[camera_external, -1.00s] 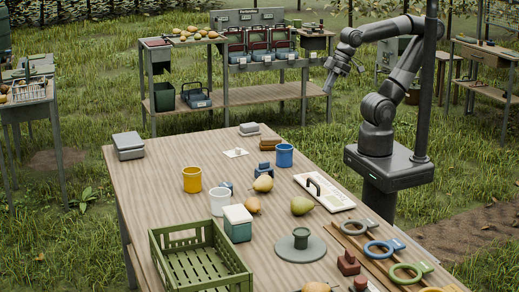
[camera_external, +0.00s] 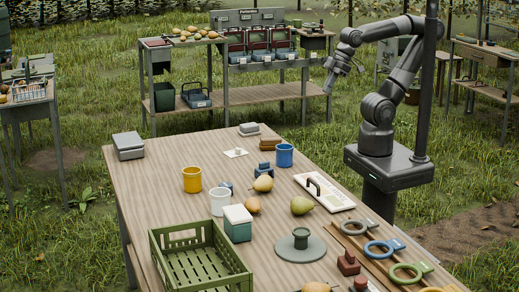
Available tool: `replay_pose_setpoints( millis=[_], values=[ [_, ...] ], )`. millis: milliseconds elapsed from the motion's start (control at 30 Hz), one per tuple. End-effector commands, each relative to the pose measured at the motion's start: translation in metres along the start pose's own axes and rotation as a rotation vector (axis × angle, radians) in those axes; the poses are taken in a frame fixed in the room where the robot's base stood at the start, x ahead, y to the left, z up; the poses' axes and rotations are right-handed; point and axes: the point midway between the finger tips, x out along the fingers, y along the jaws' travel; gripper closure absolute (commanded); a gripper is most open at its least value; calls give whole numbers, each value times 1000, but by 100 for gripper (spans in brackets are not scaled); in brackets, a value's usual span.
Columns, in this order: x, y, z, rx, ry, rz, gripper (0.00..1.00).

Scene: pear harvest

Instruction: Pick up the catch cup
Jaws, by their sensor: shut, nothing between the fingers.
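Three cups stand upright on the wooden table: a yellow cup (camera_external: 192,180), a white cup (camera_external: 219,202) and a blue cup (camera_external: 284,155). I cannot tell which of them is the catch cup. A small dark green piece (camera_external: 301,238) stands on a round grey-green disc (camera_external: 312,252) at the front right. My gripper (camera_external: 328,86) is raised in the air beyond the table's far right side, well away from all the cups. It is shut and empty.
A green slatted crate (camera_external: 203,262) stands at the front left. A white-lidded box (camera_external: 237,223), pears (camera_external: 302,205) and a clipboard (camera_external: 324,192) lie near the cups. Ring tools (camera_external: 384,249) line the right edge. The table's left side (camera_external: 150,190) is mostly clear.

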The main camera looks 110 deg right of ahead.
Motion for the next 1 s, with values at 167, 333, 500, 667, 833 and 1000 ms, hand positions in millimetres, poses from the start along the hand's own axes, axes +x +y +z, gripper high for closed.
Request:
replay_pose_setpoints(
  millis=[167, 333, 500, 667, 833, 1000],
  values=[
    [0, 0, 0, 0, 0, 0, 100],
    [0, 0, 0, 0, 0, 0, 100],
    [0, 0, 0, 0, 0, 0, 86],
    [0, 0, 0, 0, 0, 0, 73],
    [0, 0, 0, 0, 0, 0, 59],
    [0, 0, 0, 0, 0, 0, 45]
  ],
)
